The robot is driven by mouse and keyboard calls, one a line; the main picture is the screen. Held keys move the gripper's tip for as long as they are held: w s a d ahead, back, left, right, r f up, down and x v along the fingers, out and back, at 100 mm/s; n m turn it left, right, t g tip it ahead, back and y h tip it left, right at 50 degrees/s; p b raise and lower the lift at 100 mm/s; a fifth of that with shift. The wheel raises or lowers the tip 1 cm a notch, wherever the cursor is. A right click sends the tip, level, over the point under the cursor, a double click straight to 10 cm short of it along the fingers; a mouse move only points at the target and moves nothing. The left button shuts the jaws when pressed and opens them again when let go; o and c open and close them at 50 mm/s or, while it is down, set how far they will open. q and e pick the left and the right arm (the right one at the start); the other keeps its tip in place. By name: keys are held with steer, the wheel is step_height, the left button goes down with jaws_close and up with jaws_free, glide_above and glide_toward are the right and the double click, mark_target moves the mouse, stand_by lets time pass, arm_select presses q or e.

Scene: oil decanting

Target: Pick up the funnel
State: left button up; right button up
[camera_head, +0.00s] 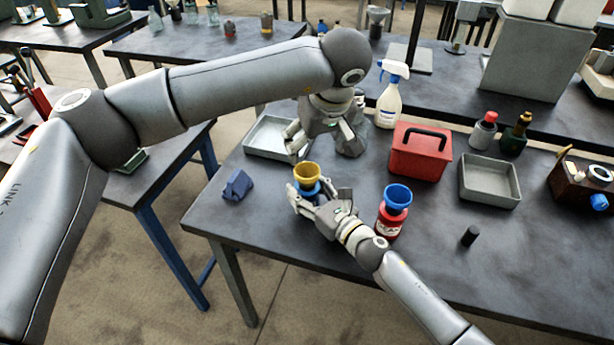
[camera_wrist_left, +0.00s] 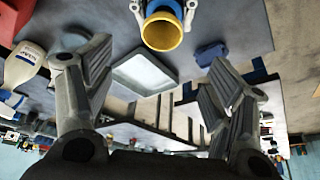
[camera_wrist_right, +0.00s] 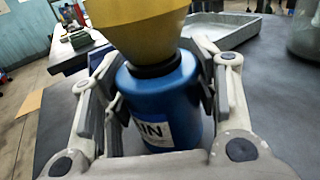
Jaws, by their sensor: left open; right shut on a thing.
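A yellow funnel (camera_head: 306,171) sits in the neck of a blue bottle (camera_head: 311,189). My right gripper (camera_head: 318,202) is shut on this bottle, with its fingers on both sides in the right wrist view (camera_wrist_right: 160,105). The bottle's label is partly hidden. My left gripper (camera_head: 322,142) is open and empty, behind and above the yellow funnel. In the left wrist view, the funnel's mouth (camera_wrist_left: 161,33) shows beyond the open fingers (camera_wrist_left: 155,90), apart from them. A blue funnel (camera_head: 398,195) sits on a red bottle (camera_head: 389,222) to the right.
A small black cylinder (camera_head: 470,236) stands near the front right.

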mark_target(308, 171)
arm_select(q)
steer(key=x, duration=0.6)
steer(key=shift+f, duration=0.15)
steer(key=x, duration=0.5)
steer(key=shift+s+f, duration=0.15)
steer(key=shift+f, duration=0.2)
steer(key=c, duration=1)
step_height(308, 171, up, 10)
steer(key=shift+r, duration=0.1)
arm_select(e)
steer(key=o, duration=1.3)
